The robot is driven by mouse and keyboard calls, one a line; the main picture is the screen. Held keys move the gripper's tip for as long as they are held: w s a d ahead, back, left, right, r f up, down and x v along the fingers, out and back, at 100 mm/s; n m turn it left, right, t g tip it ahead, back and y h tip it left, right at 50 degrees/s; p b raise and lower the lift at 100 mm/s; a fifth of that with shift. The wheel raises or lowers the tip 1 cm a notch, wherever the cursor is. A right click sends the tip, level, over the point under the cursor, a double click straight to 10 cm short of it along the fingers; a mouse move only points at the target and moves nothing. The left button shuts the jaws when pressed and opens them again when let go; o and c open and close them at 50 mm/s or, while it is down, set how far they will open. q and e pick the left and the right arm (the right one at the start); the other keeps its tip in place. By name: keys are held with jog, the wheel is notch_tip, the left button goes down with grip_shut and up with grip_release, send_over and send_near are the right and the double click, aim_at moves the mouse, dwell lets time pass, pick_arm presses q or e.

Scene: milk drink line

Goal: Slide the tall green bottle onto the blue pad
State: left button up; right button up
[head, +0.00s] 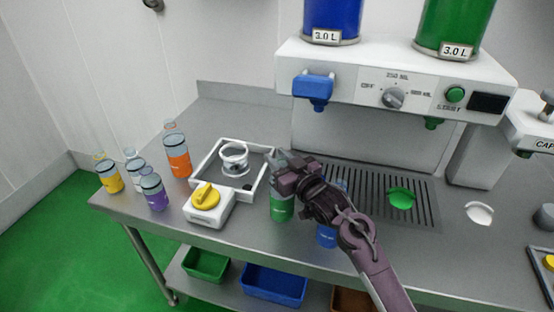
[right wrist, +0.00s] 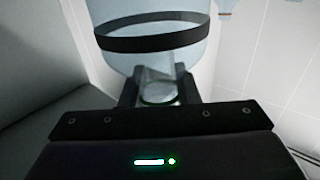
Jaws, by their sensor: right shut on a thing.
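The green bottle (head: 282,207) stands near the front of the steel counter, its green lower part showing below my right gripper (head: 287,165), which hides its top. My right gripper is shut on this bottle. In the right wrist view, a clear round body with a dark band (right wrist: 150,40) rises beyond the fingers (right wrist: 160,92), with a green-edged ring between them. I cannot make out the blue pad; my right gripper and arm cover the counter below the blue nozzle (head: 313,88). My left gripper is not in view.
A blue bottle (head: 327,236) stands close beside my right arm, partly hidden. A green pad (head: 401,199) lies on the drain grille (head: 424,186). A white tray (head: 211,150), a yellow-knobbed box (head: 207,203) and several bottles (head: 178,160) stand to the left. The counter's front edge is close.

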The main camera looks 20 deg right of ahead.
jog(key=shift+s+a+p, duration=0.3)
jog(key=shift+s+a, duration=0.55)
jog(key=shift+a, duration=0.3)
jog(key=o, duration=1)
